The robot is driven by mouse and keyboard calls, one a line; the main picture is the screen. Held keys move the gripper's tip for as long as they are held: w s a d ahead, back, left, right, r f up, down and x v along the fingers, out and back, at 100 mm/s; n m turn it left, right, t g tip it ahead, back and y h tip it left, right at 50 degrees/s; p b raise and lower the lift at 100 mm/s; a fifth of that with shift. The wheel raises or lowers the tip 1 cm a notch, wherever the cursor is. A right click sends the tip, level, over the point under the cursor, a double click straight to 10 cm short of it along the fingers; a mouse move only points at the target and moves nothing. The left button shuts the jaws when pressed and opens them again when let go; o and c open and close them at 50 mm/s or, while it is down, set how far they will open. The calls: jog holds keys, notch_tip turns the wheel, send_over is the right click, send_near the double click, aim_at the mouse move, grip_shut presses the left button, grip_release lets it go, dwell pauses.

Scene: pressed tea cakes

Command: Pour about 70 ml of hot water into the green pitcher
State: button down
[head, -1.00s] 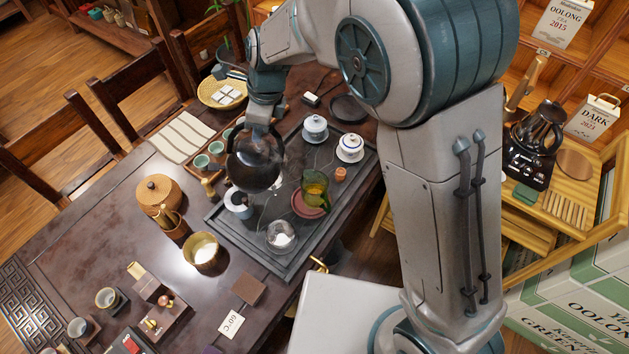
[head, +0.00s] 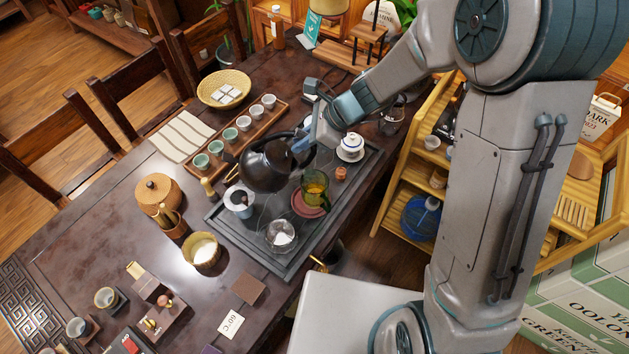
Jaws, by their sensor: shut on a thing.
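The green pitcher (head: 315,187) stands upright on a round red-brown coaster (head: 309,206) on the dark tea tray. It has amber liquid in its lower part. My gripper (head: 302,143) is shut on the dark kettle (head: 266,166) and holds it to the left of the pitcher, over the tray. The kettle looks tilted, with its body lower left of my gripper. I see no water stream, and the water inside the kettle does not show. The spot where the fingers grip is small and partly hidden.
A glass bowl (head: 281,235) and a white-and-dark strainer cup (head: 239,201) stand on the tea tray (head: 262,258) near the kettle. A lidded white gaiwan (head: 350,147) stands behind the pitcher. A cup rack (head: 268,124) with several small cups lies at the back left.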

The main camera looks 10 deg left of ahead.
jog(key=shift+d+f+y+b, duration=0.2)
jog(key=shift+d+y+b, duration=0.1)
jog(key=shift+b, duration=0.3)
jog(key=shift+w+d+f+y+b, duration=0.1)
jog(key=shift+d+f+y+b, duration=0.25)
jog(key=shift+b, duration=0.75)
jog(key=shift+w+d+f+y+b, duration=0.1)
jog(key=shift+d+f+y+b, duration=0.4)
jog(key=shift+b, duration=0.7)
jog(key=shift+w+d+f+y+b, duration=0.1)
jog(key=shift+d+f+y+b, duration=0.3)
jog(key=shift+b, duration=0.75)
jog(key=shift+d+r, duration=0.15)
jog(key=shift+r, duration=0.05)
jog(key=shift+s+a+r+h+p, duration=0.1)
jog(key=shift+a+r+h+p, duration=0.35)
jog(key=shift+p, duration=0.6)
jog(key=a+r+h+p, duration=0.2)
jog(key=p, duration=0.4)
jog(key=shift+s+a+r+p, duration=0.15)
jog(key=shift+p, duration=0.2)
jog(key=shift+s+a+r+h, duration=0.1)
jog(key=shift+a+h, duration=0.3)
jog(key=shift+a, duration=0.1)
